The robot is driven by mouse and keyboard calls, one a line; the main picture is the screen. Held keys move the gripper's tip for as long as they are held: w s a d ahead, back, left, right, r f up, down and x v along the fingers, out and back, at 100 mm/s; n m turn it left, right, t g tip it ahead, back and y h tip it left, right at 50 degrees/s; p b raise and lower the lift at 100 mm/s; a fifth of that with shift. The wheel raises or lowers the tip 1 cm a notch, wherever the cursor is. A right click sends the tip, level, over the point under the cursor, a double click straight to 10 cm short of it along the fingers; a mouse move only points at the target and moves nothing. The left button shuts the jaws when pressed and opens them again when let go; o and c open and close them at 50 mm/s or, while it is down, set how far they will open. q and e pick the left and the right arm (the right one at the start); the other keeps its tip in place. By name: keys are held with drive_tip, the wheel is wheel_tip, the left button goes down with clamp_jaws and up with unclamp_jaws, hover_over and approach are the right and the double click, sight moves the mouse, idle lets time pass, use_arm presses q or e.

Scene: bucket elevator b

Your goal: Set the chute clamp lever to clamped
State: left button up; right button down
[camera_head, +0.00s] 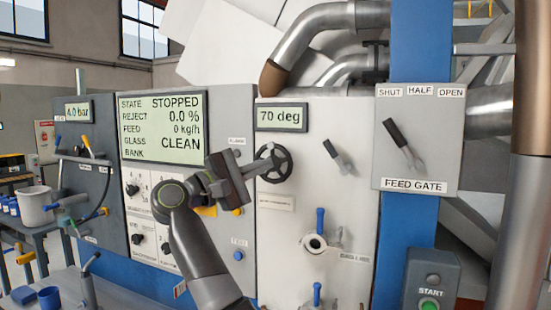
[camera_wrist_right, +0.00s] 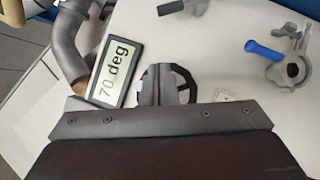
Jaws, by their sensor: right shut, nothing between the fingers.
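A lever with a dark handle (camera_head: 332,147) sits on the pale panel, right of the handwheel, its handle tilted up and left. It fits the chute clamp lever, but I cannot read a label that confirms this. It also shows at the top of the right wrist view (camera_wrist_right: 172,7). My right gripper (camera_head: 265,163) is shut and empty, its fingertips in front of the handwheel (camera_head: 284,163). In the right wrist view the fingers (camera_wrist_right: 160,82) overlap the wheel (camera_wrist_right: 183,84); contact is unclear. The gripper is apart from the lever. My left gripper is not in view.
A display (camera_head: 281,117) reading "70 deg" is above the wheel. Blue-handled valves (camera_head: 320,220) are below the lever. The feed gate lever (camera_head: 403,143) is on a box at right, and a large pipe (camera_head: 530,150) is at the far right.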

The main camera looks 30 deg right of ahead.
sight(336, 154)
drive_tip(key=shift+s+d+r+p, duration=0.2)
drive_tip(key=shift+d+r+p, duration=0.6)
drive_tip(key=shift+d, duration=1.05)
drive_tip(key=shift+s+d+r+p, duration=0.15)
drive_tip(key=shift+d+r+p, duration=0.2)
drive_tip(key=shift+d+p, duration=1.15)
drive_tip(key=shift+s+d+r+p, duration=0.2)
drive_tip(key=shift+d+r+p, duration=0.4)
drive_tip(key=shift+d, duration=1.6)
